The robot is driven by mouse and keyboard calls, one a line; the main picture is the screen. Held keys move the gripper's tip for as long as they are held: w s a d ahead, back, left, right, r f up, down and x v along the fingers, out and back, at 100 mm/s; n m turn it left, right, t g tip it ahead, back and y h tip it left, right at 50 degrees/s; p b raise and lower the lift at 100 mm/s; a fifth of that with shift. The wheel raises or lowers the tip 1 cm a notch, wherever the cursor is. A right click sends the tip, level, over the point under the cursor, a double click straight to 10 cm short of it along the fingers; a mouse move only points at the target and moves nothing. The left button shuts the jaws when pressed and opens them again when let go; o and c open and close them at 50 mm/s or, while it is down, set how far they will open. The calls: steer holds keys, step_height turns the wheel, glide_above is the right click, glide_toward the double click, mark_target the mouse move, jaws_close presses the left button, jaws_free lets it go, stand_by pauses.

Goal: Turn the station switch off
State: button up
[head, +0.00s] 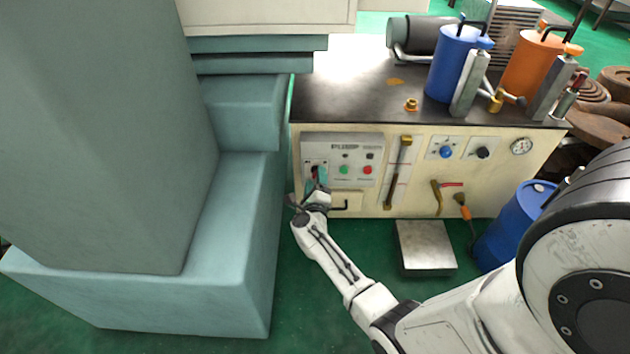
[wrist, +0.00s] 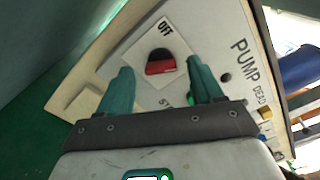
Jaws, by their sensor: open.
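The station switch (wrist: 160,62) is a red and black knob on a white plate marked OFF in the wrist view. In the head view the switch (head: 315,171) sits at the left of the grey pump panel (head: 343,148), partly hidden by my gripper. My gripper (wrist: 160,88) has two teal fingers, spread apart and empty. The fingers point at the panel, one to each side of the knob in the picture. I cannot tell whether either finger touches the knob. In the head view my gripper (head: 318,182) is right at the panel's lower left.
A large teal machine body (head: 240,220) stands close to the left of my arm. Green (head: 344,170) and red (head: 368,170) buttons are right of the switch. A metal block (head: 425,245) and a blue drum (head: 515,225) stand on the floor at the right.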

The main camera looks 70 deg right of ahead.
steer(key=shift+x, duration=0.95)
steer(key=c, duration=1.1)
